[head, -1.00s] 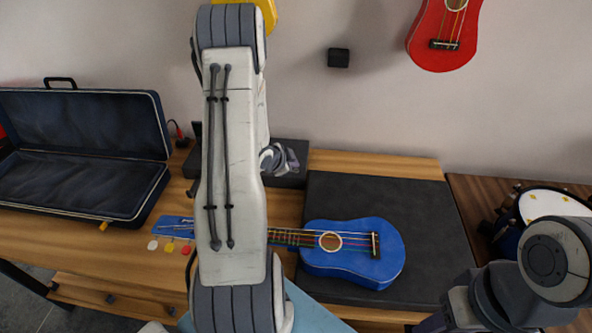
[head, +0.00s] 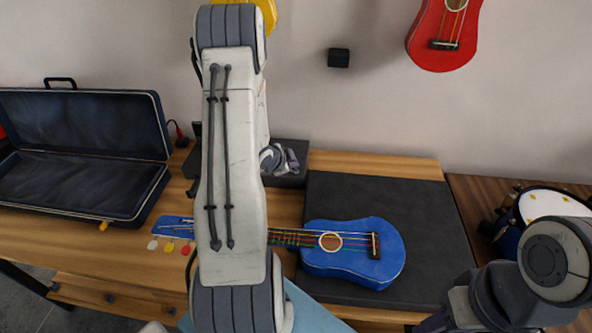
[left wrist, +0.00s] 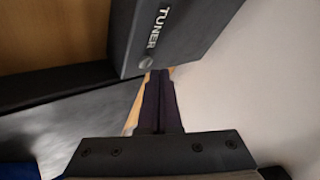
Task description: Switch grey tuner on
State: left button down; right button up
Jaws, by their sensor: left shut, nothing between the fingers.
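The grey tuner (left wrist: 185,30) fills the upper middle of the left wrist view as a dark box with white TUNER lettering. A small round light-grey button or knob (left wrist: 147,62) sits on its face near the lower corner. My left gripper (left wrist: 159,74) is shut and empty, its dark fingertips right by that button. I cannot tell whether they touch it. In the head view my left arm hides much of the middle, and its fingertips cannot be made out. My right gripper is out of view; only part of the right arm shows.
A blue ukulele (head: 352,250) lies on a black mat (head: 420,215). An open dark case (head: 85,190) stands at left. A dark box (head: 290,180) sits at the table's back by the wall. A red ukulele hangs above; a drum (head: 550,203) stands right.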

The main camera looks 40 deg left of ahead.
pick_arm(q)
jog(key=shift+f, duration=0.1)
jog(key=shift+f+b, duration=0.35)
jog(key=shift+b, duration=0.1)
jog(key=shift+f, duration=0.15)
dwell(0.5)
jog(key=shift+r+p, duration=0.35)
jog(key=shift+r, duration=0.3)
notch_tip(320, 180, up, 6)
jog(key=p, duration=0.5)
